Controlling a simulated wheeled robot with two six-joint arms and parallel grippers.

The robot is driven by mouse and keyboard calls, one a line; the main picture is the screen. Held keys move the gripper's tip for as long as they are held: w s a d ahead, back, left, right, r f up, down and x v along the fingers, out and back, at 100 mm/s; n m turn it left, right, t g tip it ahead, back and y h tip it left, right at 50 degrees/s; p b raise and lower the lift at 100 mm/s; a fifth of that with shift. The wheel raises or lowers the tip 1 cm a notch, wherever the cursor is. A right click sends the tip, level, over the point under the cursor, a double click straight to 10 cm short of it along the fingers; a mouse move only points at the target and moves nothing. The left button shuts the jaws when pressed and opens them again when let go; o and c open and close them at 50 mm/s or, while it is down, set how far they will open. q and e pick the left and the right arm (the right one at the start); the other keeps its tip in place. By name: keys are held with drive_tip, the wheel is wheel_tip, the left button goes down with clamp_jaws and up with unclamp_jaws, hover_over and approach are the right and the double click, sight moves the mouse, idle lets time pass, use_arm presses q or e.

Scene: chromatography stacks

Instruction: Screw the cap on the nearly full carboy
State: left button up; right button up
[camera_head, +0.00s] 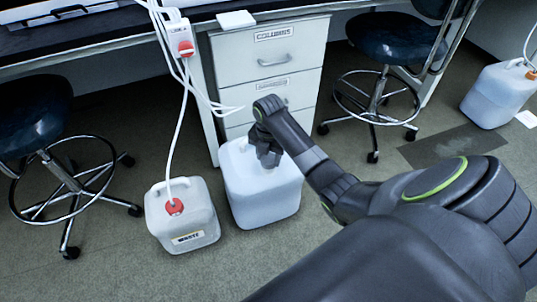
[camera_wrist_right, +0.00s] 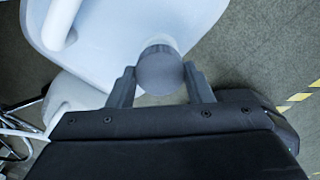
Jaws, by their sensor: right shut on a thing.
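A translucent white carboy with a bluish tint (camera_head: 262,195) stands on the floor in front of the drawer cabinet. My right gripper (camera_head: 268,152) reaches down over its top, and its fingers hide the mouth in the head view. In the right wrist view, my right gripper (camera_wrist_right: 160,84) is shut on a round dark grey cap (camera_wrist_right: 160,68), with one finger on each side. The cap is at the top of the carboy (camera_wrist_right: 110,45), by its handle. I cannot tell whether the cap is seated on the neck. My left gripper is not in view.
A smaller labelled carboy (camera_head: 183,232) with a red cap and tube stands close on the left. Another carboy (camera_head: 497,97) stands far right. Stools (camera_head: 45,125) and (camera_head: 385,50) flank the cabinet (camera_head: 270,60). White cables and tubing hang near my gripper. The front floor is clear.

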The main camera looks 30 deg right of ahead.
drive_tip(key=shift+f, duration=0.65)
drive_tip(key=shift+f, duration=0.25)
